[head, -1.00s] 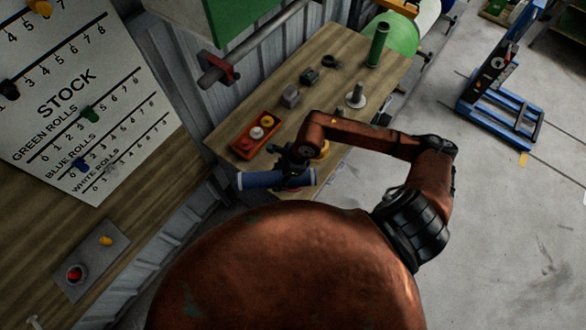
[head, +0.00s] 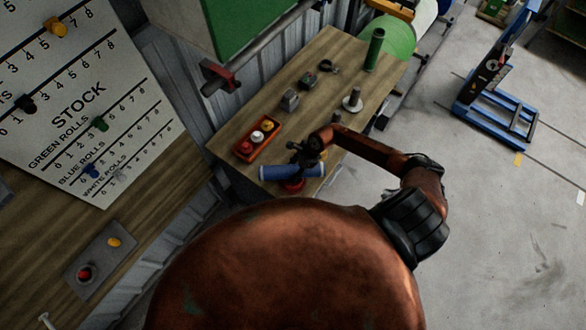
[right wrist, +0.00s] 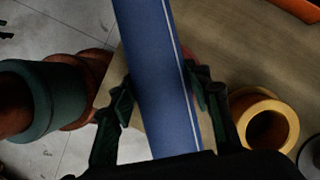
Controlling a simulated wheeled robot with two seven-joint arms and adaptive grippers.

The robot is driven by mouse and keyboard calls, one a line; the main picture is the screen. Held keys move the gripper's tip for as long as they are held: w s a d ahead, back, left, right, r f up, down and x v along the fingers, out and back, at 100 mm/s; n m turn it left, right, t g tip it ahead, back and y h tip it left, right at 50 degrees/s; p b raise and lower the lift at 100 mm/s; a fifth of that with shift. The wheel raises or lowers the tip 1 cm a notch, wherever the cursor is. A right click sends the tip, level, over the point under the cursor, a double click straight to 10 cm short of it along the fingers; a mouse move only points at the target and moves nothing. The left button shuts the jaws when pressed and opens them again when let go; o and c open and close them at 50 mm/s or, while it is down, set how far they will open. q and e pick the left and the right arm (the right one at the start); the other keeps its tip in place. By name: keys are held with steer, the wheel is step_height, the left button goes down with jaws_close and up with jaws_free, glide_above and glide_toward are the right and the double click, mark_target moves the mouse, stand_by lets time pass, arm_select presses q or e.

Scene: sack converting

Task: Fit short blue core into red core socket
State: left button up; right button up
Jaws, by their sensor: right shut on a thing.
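The short blue core (head: 272,172) lies roughly level at the near end of the workbench. My right gripper (head: 308,157) is shut on it near its right part. In the right wrist view the blue core (right wrist: 165,70) runs between the two fingers (right wrist: 160,100). A red round piece, likely the red core socket (head: 292,186), shows just below the core in the head view. The core hides much of it, and I cannot tell whether they touch. In the wrist view, a bit of red shows beside the core. My left gripper is not in view.
A yellow ring-shaped socket (right wrist: 262,120) stands right of the core in the wrist view. An orange tray (head: 243,158) with coloured knobs, small grey blocks, a grey spindle (head: 352,102) and a green core (head: 374,50) stand farther along the bench.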

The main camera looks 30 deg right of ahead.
steer(key=shift+f, duration=0.15)
steer(key=shift+f+b, duration=0.5)
steer(key=shift+b, duration=0.1)
steer(key=o, duration=1.5)
steer(key=shift+r, duration=0.1)
